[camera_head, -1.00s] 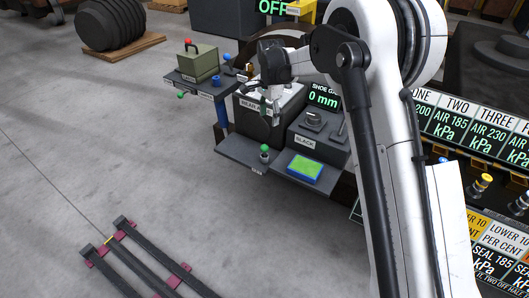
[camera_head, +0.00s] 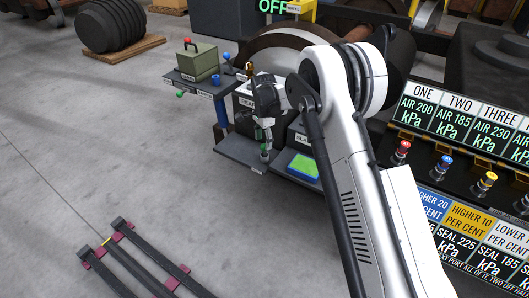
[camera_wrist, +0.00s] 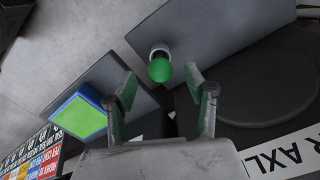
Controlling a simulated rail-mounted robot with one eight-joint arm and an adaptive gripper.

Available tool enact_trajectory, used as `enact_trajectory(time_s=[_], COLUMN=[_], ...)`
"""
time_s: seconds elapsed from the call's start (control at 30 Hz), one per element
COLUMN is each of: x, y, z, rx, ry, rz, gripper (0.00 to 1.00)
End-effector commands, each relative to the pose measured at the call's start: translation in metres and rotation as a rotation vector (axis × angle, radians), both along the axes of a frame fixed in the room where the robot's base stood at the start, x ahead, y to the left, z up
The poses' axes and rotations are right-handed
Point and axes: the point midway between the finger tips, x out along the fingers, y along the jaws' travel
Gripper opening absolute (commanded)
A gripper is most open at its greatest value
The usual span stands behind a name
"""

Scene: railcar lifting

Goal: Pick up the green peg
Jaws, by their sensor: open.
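The green peg (camera_head: 265,147) has a round green top and stands upright on the low grey shelf (camera_head: 236,150). In the wrist view the green top (camera_wrist: 159,71) appears at the mouth of my open jaws, between the line of the two fingertips, with a pale collar behind it. My gripper (camera_head: 264,136) is open and empty, pointing down just above the peg in the head view. The two fingers (camera_wrist: 161,78) lie on either side of the peg; I cannot tell the exact height gap.
A blue block with a bright green top (camera_head: 303,167) sits right of the peg; it also shows in the wrist view (camera_wrist: 80,113). A shelf at the upper left holds an olive box (camera_head: 201,62) and coloured pegs. A panel of labels and knobs (camera_head: 460,140) stands at right.

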Motion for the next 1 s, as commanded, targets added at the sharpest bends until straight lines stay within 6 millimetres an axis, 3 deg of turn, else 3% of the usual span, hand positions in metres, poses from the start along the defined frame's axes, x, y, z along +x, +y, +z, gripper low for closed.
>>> enact_trajectory(time_s=[0.4,0.7,1.0], x=[0.002,0.001,0.001], y=[-0.002,-0.002,-0.002], z=[-0.048,-0.052,-0.051], rx=[0.000,0.000,0.000], ry=[0.000,0.000,0.000], rz=[0.000,0.000,0.000], gripper=[0.49,0.47,0.07])
